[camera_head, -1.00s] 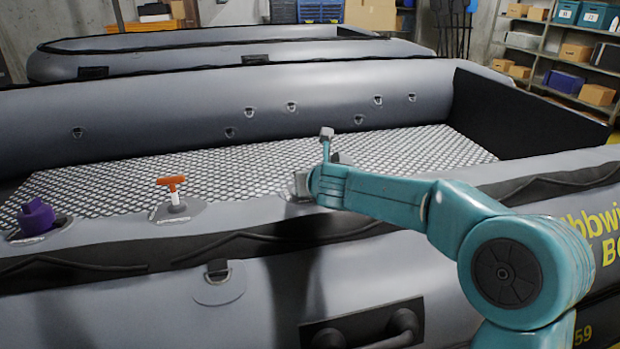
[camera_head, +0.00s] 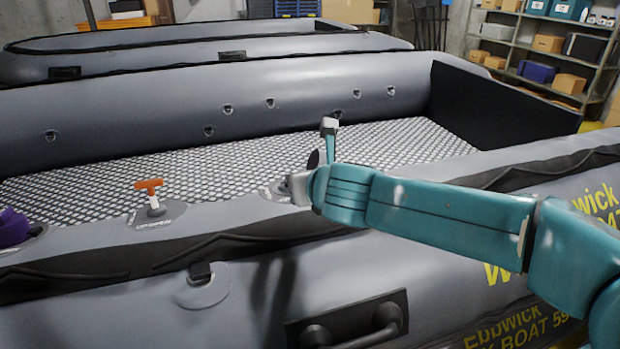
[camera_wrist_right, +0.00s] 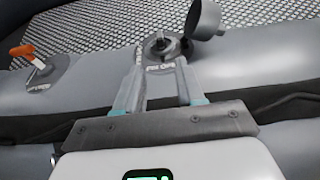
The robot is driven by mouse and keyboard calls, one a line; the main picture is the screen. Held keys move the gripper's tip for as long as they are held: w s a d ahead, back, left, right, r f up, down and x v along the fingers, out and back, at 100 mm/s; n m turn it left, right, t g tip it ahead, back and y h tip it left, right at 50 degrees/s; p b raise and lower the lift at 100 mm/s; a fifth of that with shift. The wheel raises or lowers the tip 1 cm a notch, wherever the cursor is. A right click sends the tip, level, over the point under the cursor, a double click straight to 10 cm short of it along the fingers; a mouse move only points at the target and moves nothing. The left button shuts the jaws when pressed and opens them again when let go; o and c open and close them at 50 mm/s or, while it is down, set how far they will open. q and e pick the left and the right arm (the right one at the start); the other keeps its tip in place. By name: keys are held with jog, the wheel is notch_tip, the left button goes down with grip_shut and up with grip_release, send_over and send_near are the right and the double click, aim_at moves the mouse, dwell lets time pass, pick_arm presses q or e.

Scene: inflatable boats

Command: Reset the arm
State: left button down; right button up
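My right arm comes in from the right in the head view. Its gripper (camera_head: 298,188) is over the near tube of the grey inflatable boat (camera_head: 300,85). In the right wrist view its two fingers (camera_wrist_right: 158,72) are apart with nothing between them. Just beyond the fingertips is a grey valve (camera_wrist_right: 160,46) on a round patch. A grey cup-shaped cap (camera_wrist_right: 203,20) is beside the valve, to its right. In the head view my wrist partly hides this valve. My left gripper is not in view.
An orange T-handle (camera_head: 149,186) stands in another valve to the left; it also shows in the right wrist view (camera_wrist_right: 24,52). A purple cap (camera_head: 12,228) is at the left edge. A black carry handle (camera_head: 350,322) is on the boat's near side. A second boat (camera_head: 200,45) lies behind.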

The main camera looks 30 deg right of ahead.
jog(key=v, duration=0.2)
jog(key=shift+s+a+r, duration=0.1)
jog(key=shift+s+r, duration=0.1)
jog(key=shift+s, duration=0.15)
jog(key=shift+w+f, duration=0.1)
